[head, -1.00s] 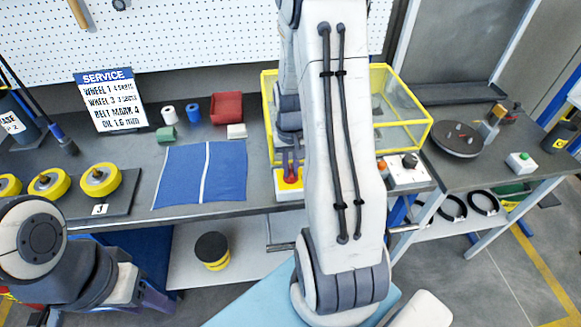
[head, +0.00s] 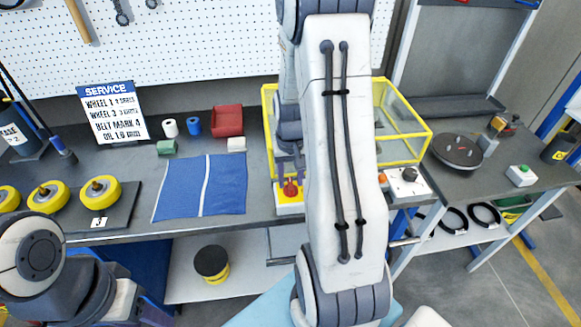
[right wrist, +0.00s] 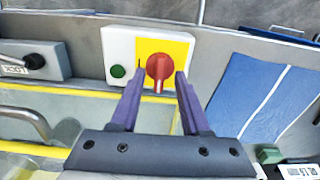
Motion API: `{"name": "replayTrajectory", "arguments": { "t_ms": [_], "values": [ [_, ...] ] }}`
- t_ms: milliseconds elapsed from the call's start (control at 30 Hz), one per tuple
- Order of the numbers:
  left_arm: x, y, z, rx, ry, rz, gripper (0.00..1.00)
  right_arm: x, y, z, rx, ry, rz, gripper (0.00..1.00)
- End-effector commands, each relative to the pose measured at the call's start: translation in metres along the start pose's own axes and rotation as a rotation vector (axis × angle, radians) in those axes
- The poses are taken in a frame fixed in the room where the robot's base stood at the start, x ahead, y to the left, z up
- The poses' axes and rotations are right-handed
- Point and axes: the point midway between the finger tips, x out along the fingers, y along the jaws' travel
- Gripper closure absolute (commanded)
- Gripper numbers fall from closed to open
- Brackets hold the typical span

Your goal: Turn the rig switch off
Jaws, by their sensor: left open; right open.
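The rig switch is a red rotary knob (right wrist: 159,68) on a yellow plate, set on a white box (right wrist: 118,45) with a green button (right wrist: 118,71). In the right wrist view the knob's grip runs roughly up and down. My right gripper (right wrist: 160,78) is open, with one purple finger on each side of the knob's lower part. I cannot tell whether they touch it. In the head view the red knob (head: 290,188) shows at the bench's front edge, below the right gripper. My left gripper (head: 150,308) is open and empty at the lower left, partly cut off.
A yellow-framed clear guard (head: 410,150) stands behind and right of the switch. A box with a black knob (head: 408,175) is to its right. A blue mat (head: 180,190) and yellow wheels (head: 100,192) lie left. My right arm hides part of the bench.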

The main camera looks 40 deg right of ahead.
Motion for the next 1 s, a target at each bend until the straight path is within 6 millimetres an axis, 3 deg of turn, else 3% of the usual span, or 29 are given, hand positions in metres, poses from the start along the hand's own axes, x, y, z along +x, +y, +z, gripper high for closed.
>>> {"name": "replayTrajectory", "arguments": {
  "t_ms": [300, 500, 1000],
  "values": [
    [0.006, 0.0, 0.0, 0.0, 0.0, 0.0, 0.5, -0.062, 0.0, -0.001, -0.001, 0.007, 0.0, 0.54],
    [0.008, -0.001, 0.0, 0.0, 0.0, 0.0, 0.5, -0.087, 0.0, -0.001, -0.001, 0.005, 0.0, 0.54],
    [0.008, -0.001, 0.0, 0.0, 0.0, 0.0, 0.5, -0.093, 0.0, 0.0, -0.001, 0.001, 0.0, 0.54]
  ]
}}
